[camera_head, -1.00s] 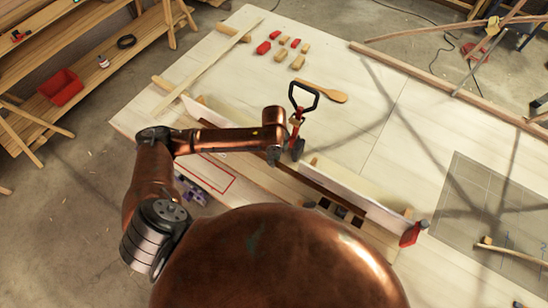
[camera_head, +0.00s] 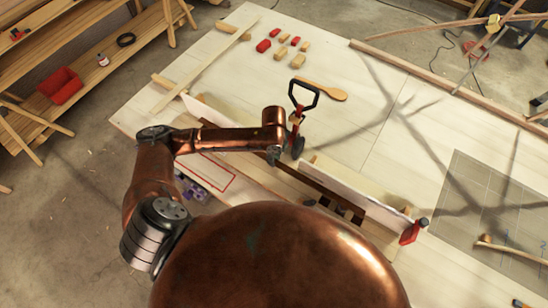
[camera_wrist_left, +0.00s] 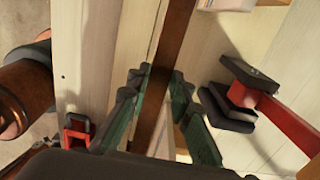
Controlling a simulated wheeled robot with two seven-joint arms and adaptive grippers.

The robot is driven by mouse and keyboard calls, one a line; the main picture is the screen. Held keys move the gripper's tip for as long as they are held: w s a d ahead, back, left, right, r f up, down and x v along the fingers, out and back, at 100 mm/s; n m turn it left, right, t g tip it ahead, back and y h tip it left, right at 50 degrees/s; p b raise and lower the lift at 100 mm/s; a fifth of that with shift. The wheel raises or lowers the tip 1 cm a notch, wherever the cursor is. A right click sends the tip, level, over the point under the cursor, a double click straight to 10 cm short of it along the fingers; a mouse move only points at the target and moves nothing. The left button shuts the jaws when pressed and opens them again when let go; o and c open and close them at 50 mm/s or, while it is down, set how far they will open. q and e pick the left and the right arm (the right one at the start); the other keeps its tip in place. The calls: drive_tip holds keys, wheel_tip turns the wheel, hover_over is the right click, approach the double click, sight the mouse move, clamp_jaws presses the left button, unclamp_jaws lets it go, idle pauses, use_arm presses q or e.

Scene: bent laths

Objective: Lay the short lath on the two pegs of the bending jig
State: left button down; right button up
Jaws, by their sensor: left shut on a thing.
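My left gripper (camera_wrist_left: 155,105) is shut on a dark brown wooden strip, which appears to be the short lath (camera_wrist_left: 173,35). The lath runs between the green-sided fingers and up out of the left wrist view. In the head view my left gripper (camera_head: 277,155) is over the middle of the bench, mostly hidden by its own arm. A brown strip (camera_head: 318,188) shows to its lower right, beside a pale upright board (camera_head: 350,193). I cannot make out the jig's two pegs. My right gripper is out of view.
A red clamp with a black loop handle (camera_head: 304,95) stands close to the left gripper; its red bar also shows in the wrist view (camera_wrist_left: 275,110). Another red clamp (camera_head: 410,233) holds the board's right end.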

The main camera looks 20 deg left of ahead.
use_arm(q)
drive_tip(key=shift+f, duration=0.25)
drive_tip(key=c, duration=1.7)
unclamp_jaws()
drive_tip(key=shift+o, duration=0.2)
drive_tip(key=shift+o, duration=0.8)
drive_tip(key=shift+r+p, duration=3.05)
drive_tip(key=shift+p, duration=0.75)
